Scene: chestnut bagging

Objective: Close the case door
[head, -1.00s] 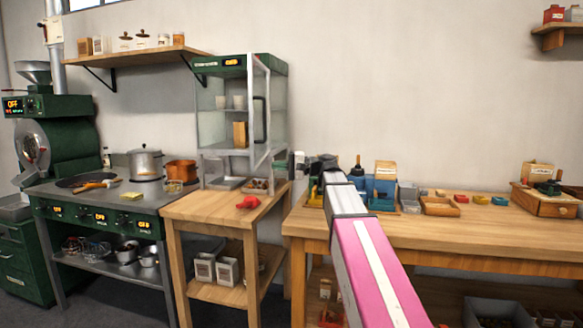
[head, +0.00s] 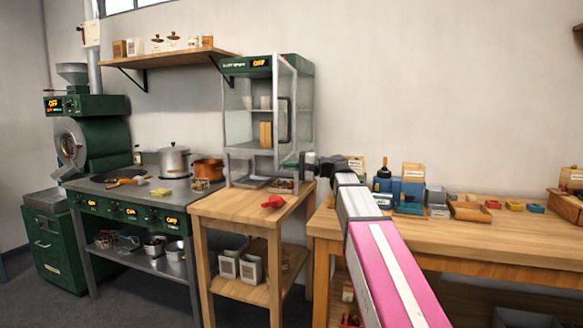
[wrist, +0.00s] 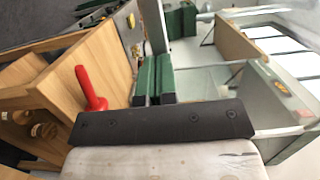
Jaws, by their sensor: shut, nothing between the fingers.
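The case (head: 238,130) is a glass cabinet with a green top and a lit orange display, standing on a small wooden table. Its glass door (head: 297,105), with a pale frame and a dark upright handle (head: 284,118), stands open, swung out toward me. Cups and a wooden block show on the shelves. My gripper (head: 297,163) is empty and shut, just right of the door's lower part; I cannot tell if it touches. In the wrist view the green fingers (wrist: 156,62) are together, near a pale upright post (wrist: 154,20), probably the door's frame.
A red object (head: 273,202) lies on the small wooden table (head: 235,208) below the case. A steel stove (head: 130,198) with pots stands left. A long wooden bench (head: 440,235) with boxes and tools is right, under my arm. The wall shelf (head: 170,60) is upper left.

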